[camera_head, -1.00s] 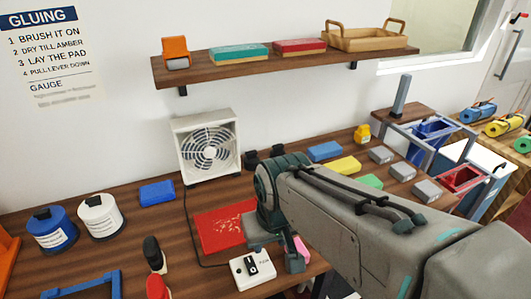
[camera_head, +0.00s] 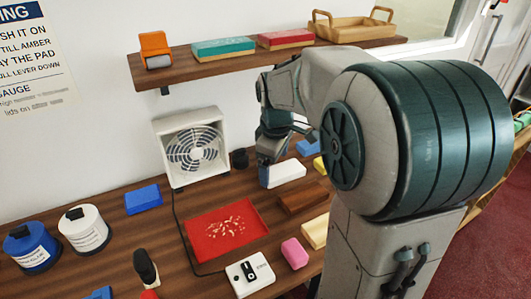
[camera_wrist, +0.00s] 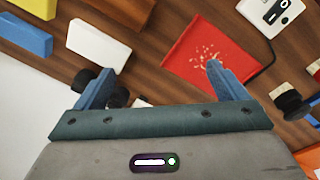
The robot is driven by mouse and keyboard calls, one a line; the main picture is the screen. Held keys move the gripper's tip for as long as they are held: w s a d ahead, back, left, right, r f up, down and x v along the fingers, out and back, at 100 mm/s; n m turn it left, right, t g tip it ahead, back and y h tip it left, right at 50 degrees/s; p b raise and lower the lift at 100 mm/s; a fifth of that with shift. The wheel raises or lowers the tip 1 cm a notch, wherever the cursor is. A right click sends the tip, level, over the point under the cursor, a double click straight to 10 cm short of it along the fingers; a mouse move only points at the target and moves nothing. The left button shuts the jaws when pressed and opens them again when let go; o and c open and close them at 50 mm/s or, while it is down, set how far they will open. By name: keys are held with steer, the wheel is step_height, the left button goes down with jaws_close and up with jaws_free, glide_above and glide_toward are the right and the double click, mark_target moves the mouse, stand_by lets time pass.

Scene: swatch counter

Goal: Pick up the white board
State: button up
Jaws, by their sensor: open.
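The white board (camera_head: 287,174) is a plain white block lying on the brown counter, right of the fan. In the wrist view the white board (camera_wrist: 98,45) lies toward the upper left, just beyond the left finger's tip. My gripper (camera_head: 266,170) is at the board's left end in the head view, seen partly side-on. In the wrist view my gripper (camera_wrist: 160,84) has its fingers wide apart with nothing between them but counter and the red tray's edge below. The board is not between the fingers.
A red tray (camera_head: 195,236) with pale bits lies in front. A blue block (camera_head: 306,147), a brown block (camera_head: 303,197) and a pink block (camera_head: 295,253) surround the board. A fan (camera_head: 176,181) stands left, and a shelf (camera_head: 180,75) hangs above. My arm hides the right side.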

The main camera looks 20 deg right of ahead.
steer(key=w+d+f+n, duration=0.4)
steer(key=w+n, duration=0.1)
steer(key=w, duration=0.5)
steer(key=n+g, duration=0.2)
steer(key=n, duration=0.4)
glide_above(283, 169)
step_height(283, 169, down, 7)
steer(key=shift+f+p, duration=0.85)
steer(key=shift+f, duration=2.7)
steer(key=c, duration=1.2)
